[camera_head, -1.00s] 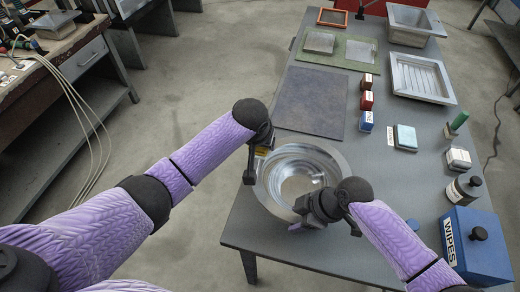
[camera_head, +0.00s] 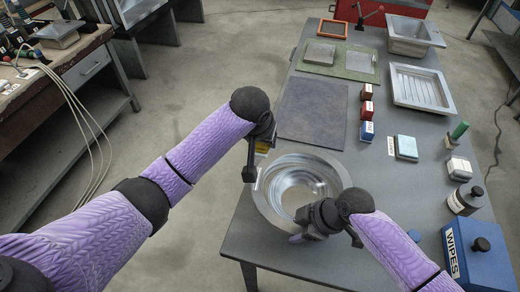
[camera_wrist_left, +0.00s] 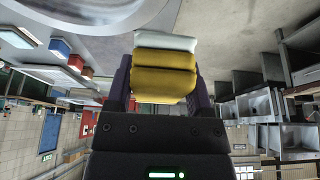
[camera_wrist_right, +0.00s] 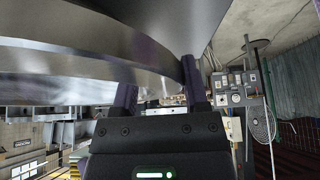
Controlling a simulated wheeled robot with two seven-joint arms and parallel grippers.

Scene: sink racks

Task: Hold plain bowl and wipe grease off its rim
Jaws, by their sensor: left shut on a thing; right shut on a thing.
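The plain metal bowl (camera_head: 276,203) is a wide, shiny round bowl near the front of the grey table. It also fills the top of the right wrist view (camera_wrist_right: 70,62), and part shows in the left wrist view (camera_wrist_left: 85,15). My right gripper (camera_head: 308,222) is shut on the bowl's near right rim. My left gripper (camera_head: 256,160) is shut on a yellow block with a white layer (camera_wrist_left: 165,70), like a sponge. It is at the bowl's upper left rim; I cannot tell whether the block touches the rim.
A blue wipes box (camera_head: 485,262) and a dark bottle (camera_head: 466,200) stand on the right. A dark mat (camera_head: 312,108) lies beyond the bowl. Small labelled blocks (camera_head: 367,112) and a teal-topped block (camera_head: 405,147) are right of it. Metal trays (camera_head: 421,83) stand at the back right.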

